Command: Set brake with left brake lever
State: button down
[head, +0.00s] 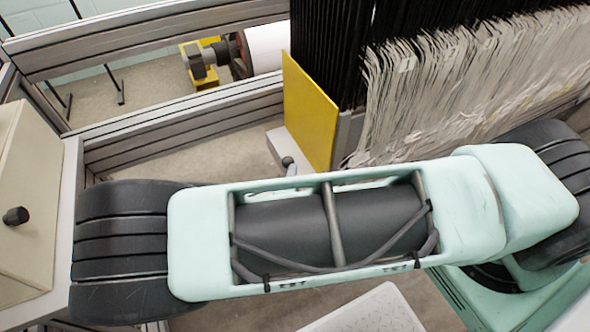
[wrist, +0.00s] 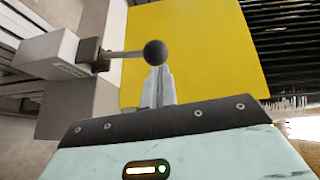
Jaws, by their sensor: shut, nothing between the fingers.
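The left brake lever (wrist: 120,54) shows in the wrist view as a thin rod with a dark ball knob (wrist: 155,53). It sticks out rightward from a bracket beside a grey box. In the head view a small dark knob (head: 287,161), apparently the same one, shows just above the edge of my arm. My gripper (wrist: 158,72) is shut and empty, its pale fingertips right at the lower side of the knob in the wrist view. I cannot tell whether they touch it. In the head view my arm hides most of the gripper and the lever's rod.
A yellow panel (head: 310,112) stands behind the knob, beside black frames (head: 330,45) and hanging white threads (head: 470,85). Grey metal rails (head: 180,125) lie to the left. A beige box (head: 28,185) with a black knob is at the far left.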

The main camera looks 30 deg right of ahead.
jog(key=shift+w+r+n+g+y+p, duration=0.4)
jog(key=shift+w+p, duration=0.3)
jog(key=shift+p, duration=0.45)
jog(key=shift+w, duration=0.15)
